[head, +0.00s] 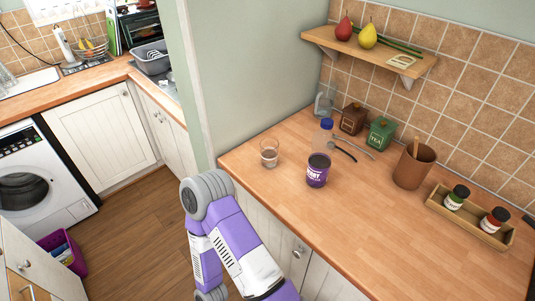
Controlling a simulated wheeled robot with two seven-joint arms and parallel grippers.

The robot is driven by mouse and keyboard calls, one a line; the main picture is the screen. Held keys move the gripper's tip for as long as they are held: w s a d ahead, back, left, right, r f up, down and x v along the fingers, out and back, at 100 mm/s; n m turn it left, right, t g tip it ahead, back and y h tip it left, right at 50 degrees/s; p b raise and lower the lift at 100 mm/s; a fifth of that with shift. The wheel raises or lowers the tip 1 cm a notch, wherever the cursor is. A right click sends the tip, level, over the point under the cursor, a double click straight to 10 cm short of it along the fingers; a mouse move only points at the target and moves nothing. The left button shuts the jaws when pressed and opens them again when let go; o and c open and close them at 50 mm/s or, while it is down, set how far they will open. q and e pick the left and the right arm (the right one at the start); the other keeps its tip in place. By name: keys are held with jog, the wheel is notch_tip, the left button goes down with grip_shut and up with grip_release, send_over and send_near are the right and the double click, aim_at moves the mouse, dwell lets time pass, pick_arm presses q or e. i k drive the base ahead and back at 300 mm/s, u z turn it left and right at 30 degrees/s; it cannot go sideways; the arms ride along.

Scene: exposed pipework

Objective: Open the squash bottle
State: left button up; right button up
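The squash bottle (317,172) stands upright on the wooden counter (390,250), near the middle of the head view. It has a blue cap (326,124) on top, a clear upper part, dark contents lower down and a purple label with white lettering. Part of one of my purple and white arms rises from the bottom of the view, in front of the counter and apart from the bottle. Neither gripper is in view, and nothing is touching the bottle.
A clear glass (269,153) stands left of the bottle. Cutlery (342,151), a brown canister (352,118) and a green tea tin (381,133) are behind it. A brown pot (413,167) and a tray (483,232) of jars stand to the right. The front counter is clear.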

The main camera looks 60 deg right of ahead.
aim_at(323, 142)
jog(key=u, duration=0.15)
jog(key=i, duration=0.55)
jog(key=z, duration=4.65)
jog(key=k, duration=0.25)
jog(key=u, duration=0.3)
